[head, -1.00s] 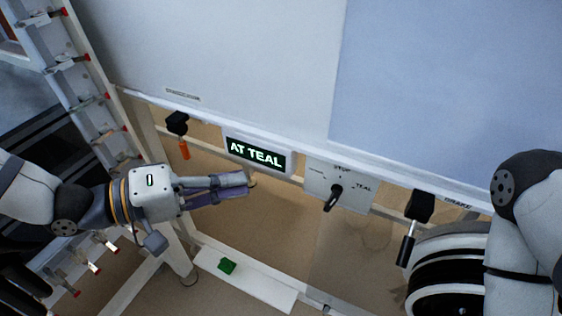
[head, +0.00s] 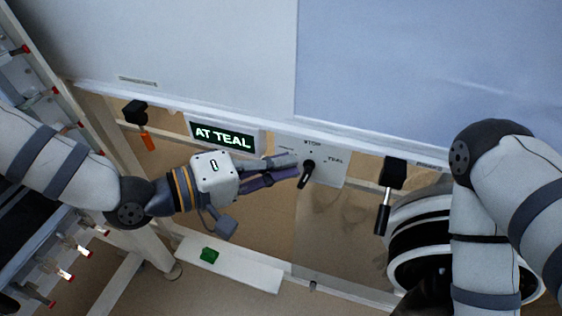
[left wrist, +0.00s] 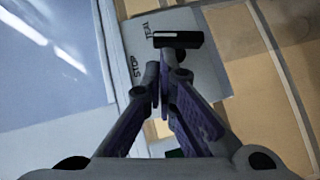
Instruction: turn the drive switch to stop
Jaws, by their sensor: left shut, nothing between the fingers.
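The drive switch (head: 307,173) is a black knob on a pale plate (head: 330,172) marked STOP at the top and TEAL at the right. Its handle slants from upper right to lower left in the head view. The knob also shows in the left wrist view (left wrist: 178,40), just beyond the fingertips. My left gripper (head: 297,168) is shut and empty, its tips close at the left of the knob; I cannot tell whether they touch. It also shows in the left wrist view (left wrist: 166,76). My right gripper is not in view.
A lit display (head: 223,135) reads AT TEAL, left of the switch. Black-mounted handles hang at the left, with an orange grip (head: 147,141), and at the right, with a black grip (head: 382,218). A green object (head: 209,255) lies on a white ledge below.

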